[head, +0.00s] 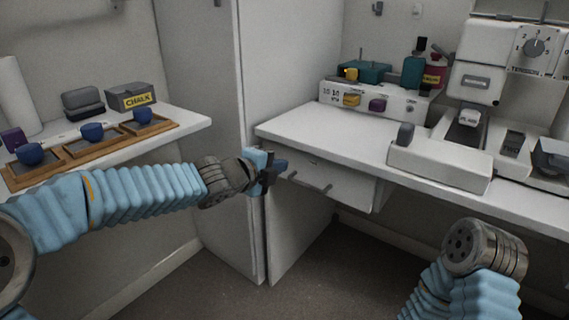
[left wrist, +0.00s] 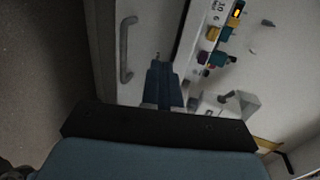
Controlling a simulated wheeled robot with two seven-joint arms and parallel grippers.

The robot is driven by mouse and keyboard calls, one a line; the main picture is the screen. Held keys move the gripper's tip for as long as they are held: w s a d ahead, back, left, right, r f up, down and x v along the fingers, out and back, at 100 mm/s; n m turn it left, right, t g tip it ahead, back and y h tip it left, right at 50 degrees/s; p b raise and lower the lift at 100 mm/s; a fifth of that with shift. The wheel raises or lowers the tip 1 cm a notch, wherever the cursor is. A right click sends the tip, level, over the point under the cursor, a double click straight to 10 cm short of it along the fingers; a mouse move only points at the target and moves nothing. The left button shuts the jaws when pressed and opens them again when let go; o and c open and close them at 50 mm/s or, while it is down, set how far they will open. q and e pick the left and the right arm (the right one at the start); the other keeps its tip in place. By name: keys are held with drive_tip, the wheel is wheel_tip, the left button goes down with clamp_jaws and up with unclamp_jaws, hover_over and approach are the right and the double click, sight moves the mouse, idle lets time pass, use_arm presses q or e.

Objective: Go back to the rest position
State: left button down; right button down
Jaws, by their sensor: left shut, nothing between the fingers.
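My left gripper (head: 272,168) is shut and empty. It hangs in the air in front of the drawer under the white table, by the edge of the tall panel. In the left wrist view its closed fingers (left wrist: 160,82) point toward the drawer front with its grey handle (left wrist: 126,50). My right arm (head: 470,262) shows at the lower right of the head view, but its gripper is not visible.
At left, a white shelf holds a wooden tray (head: 160,133) with blue knobs and a chalk box (head: 131,97). The floor between is clear.

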use_arm(q)
drive_tip(key=p+v, duration=0.2)
drive_tip(key=v, duration=0.4)
drive_tip(key=s+a+f+n+g+y+p, duration=0.1)
drive_tip(key=s+f+n+g, duration=0.2)
drive_tip(key=f+n, duration=0.75)
drive_tip(key=s+a+f+n+g+y+p, duration=0.1)
drive_tip(key=s+f+n+g, duration=0.15)
drive_tip(key=f, duration=1.45)
drive_tip(key=s+a+f+n+g+y, duration=0.1)
drive_tip(key=s+a+f+n+g, duration=0.1)
drive_tip(key=s+f+n, duration=0.5)
drive_tip(key=s+a+f+n+g+y+p, duration=0.1)
drive_tip(key=s+a+f+n+g, duration=0.1)
drive_tip(key=s+f+n, duration=0.5)
drive_tip(key=s+f+g, duration=0.1)
drive_tip(key=s+f, duration=0.2)
drive_tip(key=s, duration=0.3)
drive_tip(key=shift+f+y, duration=0.3)
